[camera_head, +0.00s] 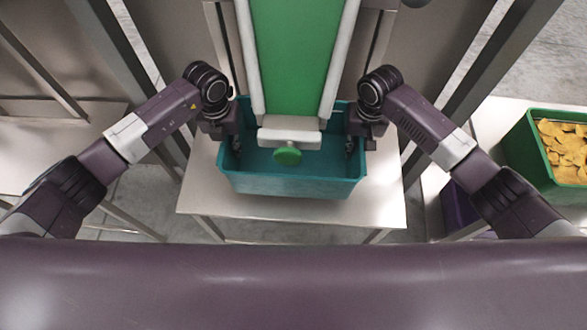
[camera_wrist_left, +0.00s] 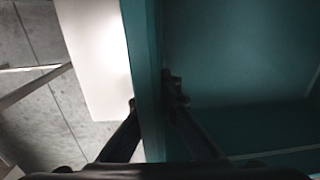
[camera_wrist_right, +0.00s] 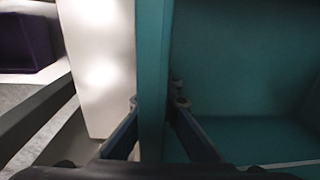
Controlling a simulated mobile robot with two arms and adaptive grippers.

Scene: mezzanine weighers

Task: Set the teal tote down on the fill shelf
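The teal tote (camera_head: 290,186) is level over the pale fill shelf (camera_head: 388,205), below the mouth of a green chute. The visible part of its inside is empty; the chute hides its back middle. I cannot tell whether its base touches the shelf. My left gripper (camera_head: 236,146) is at the tote's left wall, and my right gripper (camera_head: 350,145) is at its right wall. In the left wrist view the fingers (camera_wrist_left: 153,96) close on the tote wall (camera_wrist_left: 146,50), one on each side. The right wrist view shows the same, with fingers (camera_wrist_right: 157,104) pinching the wall (camera_wrist_right: 152,50).
The green chute (camera_head: 292,60) with white side rails and a green knob (camera_head: 287,156) hangs over the tote's middle. A green crate of yellow-orange pieces (camera_head: 533,150) stands at the right. A purple bin (camera_head: 460,208) is below it. Grey metal posts flank the shelf.

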